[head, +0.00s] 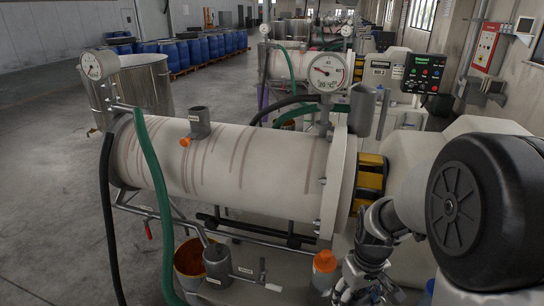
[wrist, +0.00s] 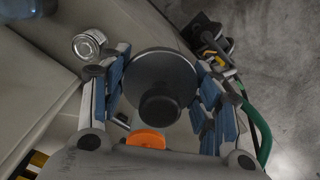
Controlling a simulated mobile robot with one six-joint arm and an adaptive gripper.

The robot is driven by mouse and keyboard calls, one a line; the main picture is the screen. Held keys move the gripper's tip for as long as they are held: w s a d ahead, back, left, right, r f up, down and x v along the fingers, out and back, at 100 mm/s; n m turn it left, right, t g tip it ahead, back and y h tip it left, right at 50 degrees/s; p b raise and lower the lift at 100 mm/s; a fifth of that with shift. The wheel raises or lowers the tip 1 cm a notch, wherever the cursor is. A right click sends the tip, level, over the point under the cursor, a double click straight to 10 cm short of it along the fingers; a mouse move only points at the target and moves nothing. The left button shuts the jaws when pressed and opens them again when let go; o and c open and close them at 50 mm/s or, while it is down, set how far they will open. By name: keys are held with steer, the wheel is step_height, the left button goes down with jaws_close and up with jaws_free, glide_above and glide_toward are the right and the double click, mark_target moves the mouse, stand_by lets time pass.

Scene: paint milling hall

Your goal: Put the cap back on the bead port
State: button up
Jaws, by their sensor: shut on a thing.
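In the wrist view, a round dark grey cap (wrist: 150,68) with a black knob (wrist: 160,108) sits between the blue-padded fingers of my gripper (wrist: 162,80), which is shut on it. In the head view my gripper (head: 366,280) is at the bottom, right of centre, low in front of the mill; the cap cannot be made out there. The cream mill drum (head: 240,165) lies across the middle. A short grey upright stub (head: 199,122), which looks like the bead port, stands on its top left with no cap on it. My gripper is well right of and below it.
A green hose (head: 158,190) and a black hose (head: 107,215) hang at the drum's left end. A round gauge (head: 327,72) and an upright grey tube (head: 362,108) stand at its right end. An orange-topped container (head: 325,265) is beside my gripper. Floor at left is clear.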

steer(key=w+a+f+m, duration=0.1)
steer(key=w+a+m, duration=0.1)
steer(key=a, duration=0.3)
steer(key=shift+w+a+f+m, duration=0.3)
steer(key=shift+a+f+m, duration=0.05)
steer(key=shift+a+m, duration=0.05)
